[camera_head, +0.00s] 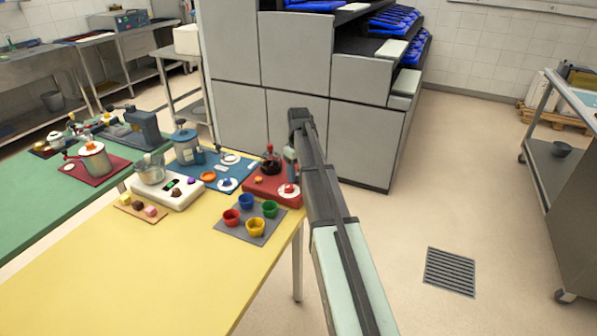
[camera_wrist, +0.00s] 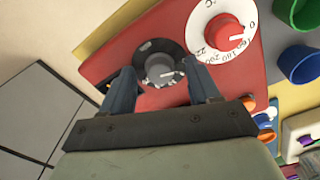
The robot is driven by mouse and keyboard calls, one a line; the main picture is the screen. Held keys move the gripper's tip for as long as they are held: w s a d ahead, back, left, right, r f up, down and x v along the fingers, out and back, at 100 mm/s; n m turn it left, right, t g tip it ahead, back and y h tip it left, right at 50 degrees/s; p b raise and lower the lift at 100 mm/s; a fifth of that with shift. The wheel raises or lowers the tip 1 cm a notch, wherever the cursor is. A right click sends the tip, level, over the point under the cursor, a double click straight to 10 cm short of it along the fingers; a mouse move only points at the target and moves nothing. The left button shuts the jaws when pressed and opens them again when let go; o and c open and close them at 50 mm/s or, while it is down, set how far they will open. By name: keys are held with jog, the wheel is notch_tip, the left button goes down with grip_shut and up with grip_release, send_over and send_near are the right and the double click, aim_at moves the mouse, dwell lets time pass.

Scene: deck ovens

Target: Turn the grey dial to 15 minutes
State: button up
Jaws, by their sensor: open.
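The grey dial (camera_wrist: 160,72) sits on a black scale disc (camera_wrist: 150,47) on a red panel (camera_wrist: 125,42) in the wrist view. A pale mark shows on its right side; its reading is too small to tell. My gripper (camera_wrist: 160,78) is open, one finger to the left and one to the right of the grey dial. I cannot tell whether either finger touches it. In the head view my gripper (camera_head: 290,158) is over the red panel (camera_head: 262,184) at the table's right edge, and the grey dial cannot be made out there.
A red knob on a white numbered disc (camera_wrist: 228,18) is close to my right finger in the wrist view. Several coloured cups stand on a grey mat (camera_head: 239,228) in front of the panel. A large grey deck oven (camera_head: 297,60) stands behind.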

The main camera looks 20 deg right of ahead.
jog(key=shift+c, duration=0.3)
jog(key=c, duration=1)
jog(key=shift+o, duration=0.2)
jog(key=shift+m, duration=0.3)
jog(key=m, duration=1)
jog(key=shift+m, duration=0.3)
jog(key=m, duration=1)
jog(key=shift+m, duration=0.3)
